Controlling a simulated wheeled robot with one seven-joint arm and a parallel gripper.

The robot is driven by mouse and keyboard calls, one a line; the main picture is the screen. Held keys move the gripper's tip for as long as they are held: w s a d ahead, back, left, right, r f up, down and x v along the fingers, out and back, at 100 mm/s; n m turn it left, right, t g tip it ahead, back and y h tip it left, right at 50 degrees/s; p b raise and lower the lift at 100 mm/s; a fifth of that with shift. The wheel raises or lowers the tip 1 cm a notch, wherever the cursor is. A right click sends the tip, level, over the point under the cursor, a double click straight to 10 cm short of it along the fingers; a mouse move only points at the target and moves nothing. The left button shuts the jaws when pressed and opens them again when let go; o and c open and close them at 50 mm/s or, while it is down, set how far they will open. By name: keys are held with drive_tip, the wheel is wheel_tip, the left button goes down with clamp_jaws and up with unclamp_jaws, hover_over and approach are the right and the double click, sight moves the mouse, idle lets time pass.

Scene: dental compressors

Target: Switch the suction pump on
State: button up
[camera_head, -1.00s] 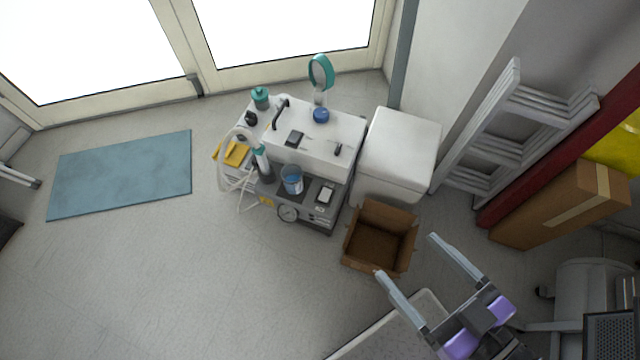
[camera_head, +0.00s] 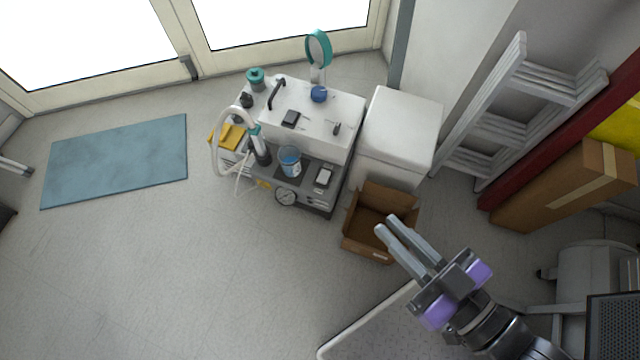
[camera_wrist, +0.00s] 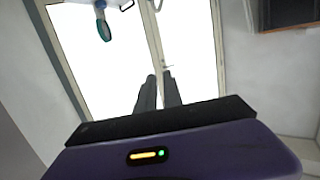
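The suction pump (camera_head: 312,115) is a white and grey unit standing on the floor below the glass doors. Its grey front ledge carries a dark plate with a light rocker-like piece (camera_head: 323,177), and a round gauge (camera_head: 286,197) sits at its front. A black block (camera_head: 290,119) and a small dark lever (camera_head: 337,129) are on its white top. I cannot tell the switch's state. My gripper (camera_head: 386,223) is empty, its two fingers nearly together, in front and to the right of the pump, apart from it. The fingers also show in the wrist view (camera_wrist: 160,90), against the bright doors.
A blue cup (camera_head: 289,160) and pale hose (camera_head: 217,150) are on the pump.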

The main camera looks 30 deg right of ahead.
drive_tip(key=w+a+f+b, duration=0.1)
drive_tip(key=w+f, duration=0.1)
drive_tip(key=w+a+f+n+y+b, duration=0.1)
drive_tip(key=w+f+b, duration=0.1)
drive_tip(key=f, duration=0.1)
drive_tip(key=w+a+f+n+y+b, duration=0.1)
drive_tip(key=w+f, duration=0.1)
drive_tip(key=f, duration=0.1)
drive_tip(key=shift+a, duration=0.4)
clamp_jaws()
drive_tip(key=w+a+f+m+g+h+b, duration=0.2)
drive_tip(key=w+a+f+h+b, duration=0.15)
drive_tip(key=w+f+b, duration=0.7)
drive_tip(key=w+a+f+m+g+h+b, duration=0.15)
drive_tip(key=w+a+f+b, duration=0.35)
drive_tip(key=w+f, duration=0.95)
drive_tip(key=s+d+f+m+g+h, duration=0.1)
drive_tip(key=s+d+m+g+h, duration=0.1)
drive_tip(key=s+d+m+h, duration=0.1)
drive_tip(key=s+d+f+m+g+h+b, duration=0.1)
drive_tip(key=s+d+f+m+g+h, duration=0.1)
drive_tip(key=d+m+h, duration=0.4)
drive_tip(key=shift+s+d+m, duration=0.55)
drive_tip(key=shift+s+d, duration=0.2)
drive_tip(key=shift+d, duration=0.2)
drive_tip(key=shift+f, duration=0.1)
